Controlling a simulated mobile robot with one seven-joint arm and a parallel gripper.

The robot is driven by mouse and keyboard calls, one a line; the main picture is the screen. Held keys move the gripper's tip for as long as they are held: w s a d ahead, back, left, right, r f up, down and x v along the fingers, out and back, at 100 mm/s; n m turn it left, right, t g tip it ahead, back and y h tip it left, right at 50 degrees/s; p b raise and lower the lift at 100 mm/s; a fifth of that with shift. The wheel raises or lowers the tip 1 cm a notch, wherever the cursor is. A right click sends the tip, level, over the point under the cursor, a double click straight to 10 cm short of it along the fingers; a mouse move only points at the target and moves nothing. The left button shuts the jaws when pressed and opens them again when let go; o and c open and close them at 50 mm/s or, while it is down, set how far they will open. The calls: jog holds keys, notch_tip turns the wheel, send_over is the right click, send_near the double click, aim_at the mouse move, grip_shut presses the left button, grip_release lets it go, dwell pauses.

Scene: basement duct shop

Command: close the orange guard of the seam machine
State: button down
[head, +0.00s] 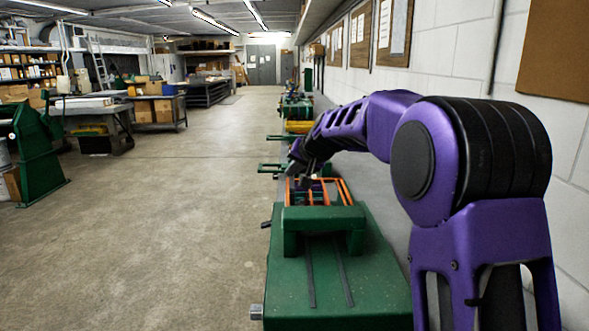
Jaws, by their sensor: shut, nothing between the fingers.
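The seam machine is a green machine (378,272) in the lower middle of the head view, with a raised green block across it. The orange guard (345,191) is a frame of thin bars just beyond that block. From this angle I cannot tell how far the guard is swung. My purple arm reaches in from the right. My gripper (313,184) is shut and empty, pointing down at the guard's area. It is small and partly hidden by the bars, so I cannot tell whether it touches them.
More green machines (294,107) stand in a row beyond, with a yellow part (299,127) between. A white block wall (455,55) with boards runs along the right. The concrete floor (170,230) on the left is clear, with benches and another green machine (38,150) farther left.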

jog(key=shift+s+a+f, duration=0.1)
jog(key=shift+f, duration=0.15)
